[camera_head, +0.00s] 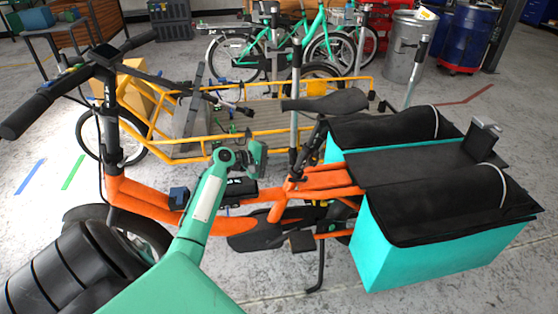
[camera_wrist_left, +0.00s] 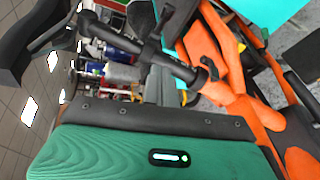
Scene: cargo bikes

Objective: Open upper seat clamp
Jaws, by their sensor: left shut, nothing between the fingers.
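The orange cargo bike (camera_head: 330,178) stands side-on, with a black saddle (camera_head: 325,101) on an upright seat post (camera_head: 294,120). The post meets the orange frame below. In the left wrist view the seat post (camera_wrist_left: 120,38) runs diagonally from the saddle (camera_wrist_left: 25,45) to the frame. A small dark lever (camera_wrist_left: 211,68) sticks out near its frame end; I cannot tell whether it belongs to the upper clamp or is open. My left gripper (camera_head: 259,157) is shut and empty, left of the post and apparently apart from it. My right gripper is not in view.
Turquoise panniers (camera_head: 400,250) with black covers hang at the bike's rear. A yellow cargo bike (camera_head: 250,108) stands close behind. The handlebar (camera_head: 60,88) juts out at the left. Green bikes (camera_head: 285,45), a metal bin (camera_head: 407,48) and blue barrels (camera_head: 470,38) stand farther back.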

